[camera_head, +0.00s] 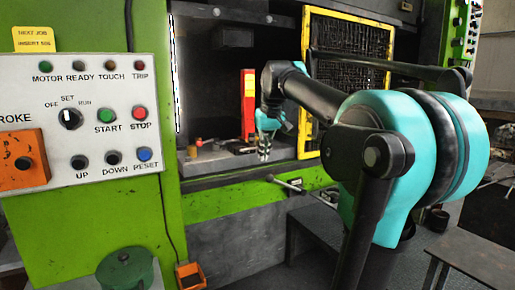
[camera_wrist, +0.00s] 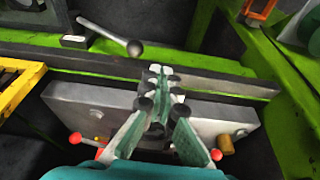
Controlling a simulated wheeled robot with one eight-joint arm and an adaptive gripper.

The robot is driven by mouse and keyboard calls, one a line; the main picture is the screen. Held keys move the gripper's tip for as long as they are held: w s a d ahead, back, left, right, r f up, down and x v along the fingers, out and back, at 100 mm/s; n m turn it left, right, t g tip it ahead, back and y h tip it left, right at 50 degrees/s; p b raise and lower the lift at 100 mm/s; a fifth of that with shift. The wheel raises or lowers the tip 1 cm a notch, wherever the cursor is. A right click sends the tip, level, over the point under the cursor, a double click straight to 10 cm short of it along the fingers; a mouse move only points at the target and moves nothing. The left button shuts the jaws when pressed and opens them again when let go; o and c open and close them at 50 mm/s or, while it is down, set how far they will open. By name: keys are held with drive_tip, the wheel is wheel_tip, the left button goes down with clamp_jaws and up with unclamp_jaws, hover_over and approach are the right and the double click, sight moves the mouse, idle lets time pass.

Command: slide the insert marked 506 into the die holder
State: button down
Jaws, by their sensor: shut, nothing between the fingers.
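My gripper (camera_head: 264,154) is inside the press opening, fingers pointing down. In the wrist view its fingers (camera_wrist: 160,82) are shut and empty, over a grey metal block (camera_wrist: 85,103) that lies along the press's front ledge. The block has red knobs at its lower edge and a brass-coloured piece (camera_wrist: 226,144) at the right. I cannot tell whether this block is the die holder; my fingers hide its middle. I cannot make out an insert marked 506 in either view.
A lever with a ball knob (camera_wrist: 133,47) sticks out at the front ledge. The yellow mesh guard (camera_head: 304,90) stands right of the opening, with a red post (camera_head: 248,105) inside. The control panel (camera_head: 85,120) is at left.

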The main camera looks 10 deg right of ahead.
wheel_tip(320, 180, up, 10)
drive_tip(key=w+a+f, duration=0.1)
drive_tip(key=w+f, duration=0.5)
drive_tip(key=f, duration=0.3)
drive_tip(key=shift+a+f+n, duration=0.15)
drive_tip(key=shift+a+n, duration=0.25)
drive_tip(key=w+a, duration=0.1)
drive_tip(key=w, duration=0.4)
drive_tip(key=w+a, duration=0.1)
drive_tip(key=w, duration=0.1)
drive_tip(key=shift+w+a, duration=0.3)
drive_tip(key=shift+w, duration=0.05)
drive_tip(key=shift+s, duration=0.1)
